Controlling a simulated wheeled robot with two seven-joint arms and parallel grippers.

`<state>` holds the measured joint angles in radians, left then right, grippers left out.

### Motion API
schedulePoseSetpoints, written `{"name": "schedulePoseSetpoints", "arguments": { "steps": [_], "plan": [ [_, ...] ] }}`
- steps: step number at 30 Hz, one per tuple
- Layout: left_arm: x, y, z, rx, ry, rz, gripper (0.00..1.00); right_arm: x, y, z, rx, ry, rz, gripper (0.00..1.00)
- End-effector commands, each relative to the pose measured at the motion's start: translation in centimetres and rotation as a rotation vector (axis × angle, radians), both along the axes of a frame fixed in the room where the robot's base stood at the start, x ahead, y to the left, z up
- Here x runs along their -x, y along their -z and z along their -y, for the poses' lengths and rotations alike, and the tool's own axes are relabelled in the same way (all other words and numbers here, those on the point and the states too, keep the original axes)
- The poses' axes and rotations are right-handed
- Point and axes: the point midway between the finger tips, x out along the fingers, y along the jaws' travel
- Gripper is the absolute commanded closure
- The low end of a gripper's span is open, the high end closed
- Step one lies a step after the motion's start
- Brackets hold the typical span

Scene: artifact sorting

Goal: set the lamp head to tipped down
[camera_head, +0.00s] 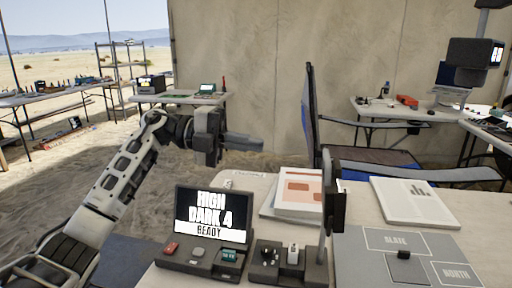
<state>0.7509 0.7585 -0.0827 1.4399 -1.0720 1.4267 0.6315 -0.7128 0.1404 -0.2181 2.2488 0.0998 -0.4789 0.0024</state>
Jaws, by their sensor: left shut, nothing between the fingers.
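A dark lamp-like head (337,198) sits on an upright grey stalk (325,222) rising from the right side of a dark base (290,266) on the near table. The head looks edge-on and upright; its front face does not show clearly. My left gripper (258,142) is shut and empty, held in the air behind and left of the head, its fingers pointing right. It is apart from the head. My right gripper is not in view.
A dark boxy device (470,60) hangs at upper right.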

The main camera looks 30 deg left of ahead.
Motion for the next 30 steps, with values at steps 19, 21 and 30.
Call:
{"name": "schedulePoseSetpoints", "arguments": {
  "steps": [19,21,30],
  "plan": [
    [-3.1,1.1,10.3,0.003,0.001,0.000,1.00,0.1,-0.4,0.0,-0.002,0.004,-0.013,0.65],
    [-3.2,1.2,10.5,0.003,0.001,0.000,1.00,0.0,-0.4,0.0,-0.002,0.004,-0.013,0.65],
    [-3.2,1.2,10.6,0.003,0.000,0.001,1.00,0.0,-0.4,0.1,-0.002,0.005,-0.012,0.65]
  ]
}}
